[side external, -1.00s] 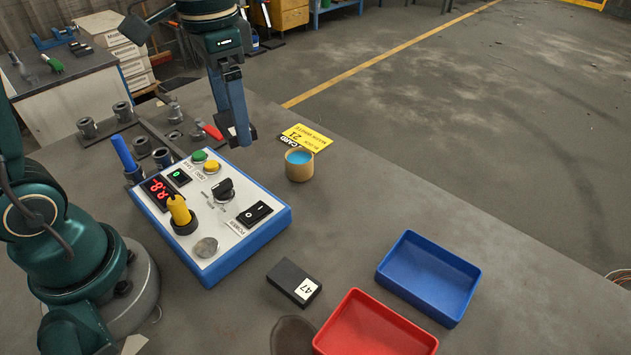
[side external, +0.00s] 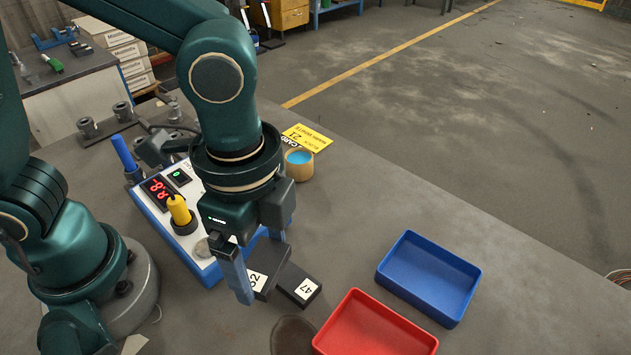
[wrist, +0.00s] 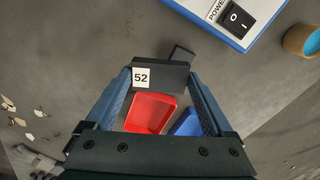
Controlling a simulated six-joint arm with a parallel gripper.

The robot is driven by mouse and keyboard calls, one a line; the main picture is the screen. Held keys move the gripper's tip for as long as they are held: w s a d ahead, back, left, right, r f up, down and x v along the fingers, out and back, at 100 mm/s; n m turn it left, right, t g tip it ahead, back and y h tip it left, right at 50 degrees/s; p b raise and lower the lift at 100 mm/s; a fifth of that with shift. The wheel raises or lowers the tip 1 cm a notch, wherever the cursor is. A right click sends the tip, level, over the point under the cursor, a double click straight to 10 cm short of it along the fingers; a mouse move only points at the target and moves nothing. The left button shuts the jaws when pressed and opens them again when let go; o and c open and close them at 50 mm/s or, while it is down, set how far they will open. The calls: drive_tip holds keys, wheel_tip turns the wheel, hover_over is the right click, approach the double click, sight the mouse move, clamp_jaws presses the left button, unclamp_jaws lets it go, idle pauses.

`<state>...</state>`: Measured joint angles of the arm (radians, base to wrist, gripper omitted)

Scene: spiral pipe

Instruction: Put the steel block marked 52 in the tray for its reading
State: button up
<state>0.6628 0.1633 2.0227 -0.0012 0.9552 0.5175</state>
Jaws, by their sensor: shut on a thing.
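The dark steel block marked 52 (side external: 268,279) is between the fingers of my gripper (side external: 260,272), which is shut on it. In the wrist view its white 52 label faces the camera and the block (wrist: 170,75) spans between both fingertips (wrist: 158,79). In the side view it appears close to the block marked 47, and I cannot tell whether they touch. The red tray (side external: 343,318) is at the front and the blue tray (side external: 390,272) is right of it. The display (side external: 159,188) shows red digits, hard to read with certainty.
The block marked 47 (side external: 302,287) lies on the bench left of the trays. The white-topped control box (side external: 207,272) is partly behind my arm. A cup with blue content (side external: 299,166) and a yellow card (side external: 308,138) stand behind. Bare bench lies around the trays.

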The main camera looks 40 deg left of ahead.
hover_over(282, 354)
wheel_tip(282, 354, down, 4)
drive_tip(key=shift+f, duration=2.15)
drive_tip(key=shift+f, duration=0.1)
drive_tip(key=o, duration=1.6)
